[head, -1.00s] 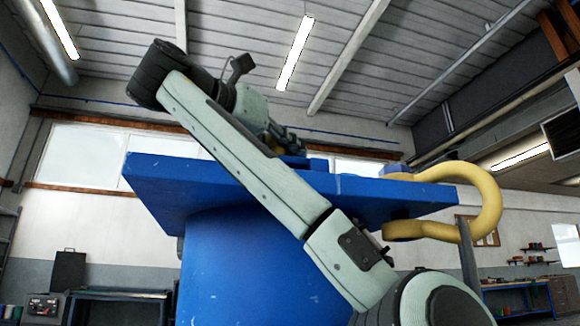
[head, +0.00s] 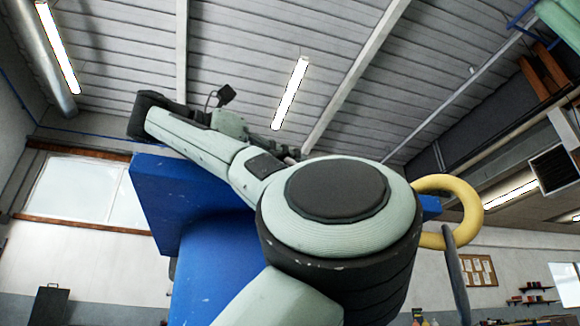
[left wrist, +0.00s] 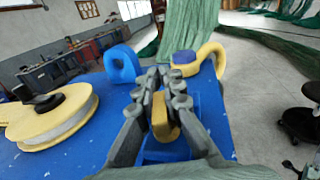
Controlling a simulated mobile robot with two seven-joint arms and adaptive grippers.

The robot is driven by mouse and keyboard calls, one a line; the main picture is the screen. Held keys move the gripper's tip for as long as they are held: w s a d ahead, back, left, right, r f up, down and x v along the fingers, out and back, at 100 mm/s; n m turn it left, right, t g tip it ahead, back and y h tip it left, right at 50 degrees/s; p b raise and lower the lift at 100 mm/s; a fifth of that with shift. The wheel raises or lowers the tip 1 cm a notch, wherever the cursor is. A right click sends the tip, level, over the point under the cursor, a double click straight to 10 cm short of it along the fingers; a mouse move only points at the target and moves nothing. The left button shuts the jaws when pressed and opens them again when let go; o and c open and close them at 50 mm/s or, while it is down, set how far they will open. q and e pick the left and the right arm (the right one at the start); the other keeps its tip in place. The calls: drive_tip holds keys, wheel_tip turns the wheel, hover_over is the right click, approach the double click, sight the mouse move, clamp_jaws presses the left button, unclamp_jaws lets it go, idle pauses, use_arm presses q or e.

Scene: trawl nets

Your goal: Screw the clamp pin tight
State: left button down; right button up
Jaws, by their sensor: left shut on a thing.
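In the left wrist view my left gripper (left wrist: 165,92) is shut on an upright yellow piece (left wrist: 160,118), which looks like the clamp pin's handle. The fingers stand on both sides of it and hide its lower end, so I cannot tell how deep the pin sits. Blue parts below it (left wrist: 180,140) lie between the fingers on the blue stand (left wrist: 85,150). In the head view the fingers are mostly hidden behind my own arm. The blue stand (head: 160,200) shows behind that arm. My right gripper is not in view.
A yellow hook (left wrist: 215,52) curves over the stand's far edge beside a blue block (left wrist: 184,57); it also shows in the head view (head: 470,200). A blue eye (left wrist: 122,64) stands upright. A yellow and grey sheave (left wrist: 50,120) lies at left. Green netting (left wrist: 188,25) hangs behind.

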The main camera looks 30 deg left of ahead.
use_arm(q)
drive_tip(key=shift+r, duration=0.1)
drive_tip(key=c, duration=1.6)
unclamp_jaws()
